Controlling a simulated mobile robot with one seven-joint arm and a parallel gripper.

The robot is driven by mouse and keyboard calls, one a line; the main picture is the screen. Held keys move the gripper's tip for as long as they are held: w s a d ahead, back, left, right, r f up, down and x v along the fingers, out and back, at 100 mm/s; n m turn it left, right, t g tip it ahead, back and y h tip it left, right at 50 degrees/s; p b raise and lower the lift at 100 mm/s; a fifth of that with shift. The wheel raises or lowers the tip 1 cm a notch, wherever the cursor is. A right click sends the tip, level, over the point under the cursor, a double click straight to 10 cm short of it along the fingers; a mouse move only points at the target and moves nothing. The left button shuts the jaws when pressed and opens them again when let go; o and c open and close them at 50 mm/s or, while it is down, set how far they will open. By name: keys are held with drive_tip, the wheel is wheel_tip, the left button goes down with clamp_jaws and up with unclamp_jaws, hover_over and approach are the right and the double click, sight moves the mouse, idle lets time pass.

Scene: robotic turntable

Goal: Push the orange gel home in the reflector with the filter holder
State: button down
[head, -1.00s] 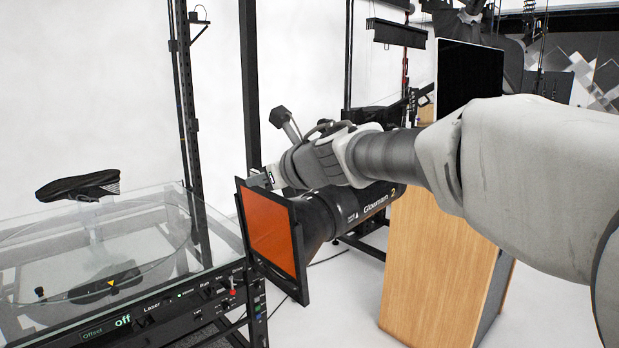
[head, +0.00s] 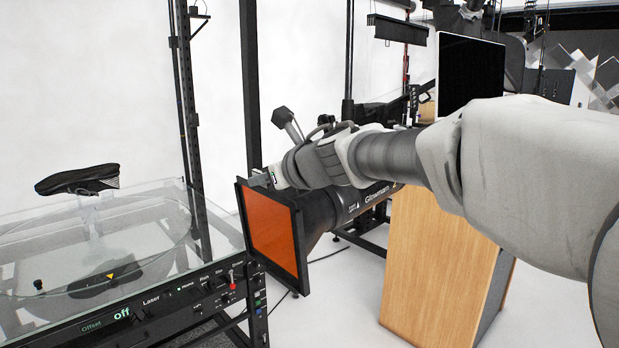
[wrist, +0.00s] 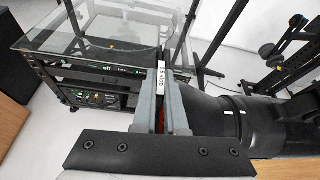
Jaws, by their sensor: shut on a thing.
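The orange gel (head: 273,238) is a flat orange sheet in a square black frame at the front of the black reflector (head: 321,214). The reflector lies on its side, opening to the left, and shows at the right in the wrist view (wrist: 212,112). My gripper (head: 266,178) is at the upper edge of the frame. In the wrist view, my gripper (wrist: 162,80) is shut on a thin upright edge with a white "stop" label, with a sliver of orange below it. My arm and fingers hide part of the reflector and how deep the gel sits.
A glass-topped turntable (head: 160,200) with a dark shoe (head: 78,180) stands at the left, its control panel close to the gel frame. A wooden cabinet (head: 435,265) stands right of the reflector. Dark upright posts (head: 250,80) rise behind.

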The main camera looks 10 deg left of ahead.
drive_tip(key=shift+f, duration=0.25)
drive_tip(key=c, duration=0.9)
unclamp_jaws()
drive_tip(key=p+v, duration=0.2)
drive_tip(key=v, duration=1.5)
drive_tip(key=shift+s, duration=0.15)
drive_tip(key=shift+d, duration=0.1)
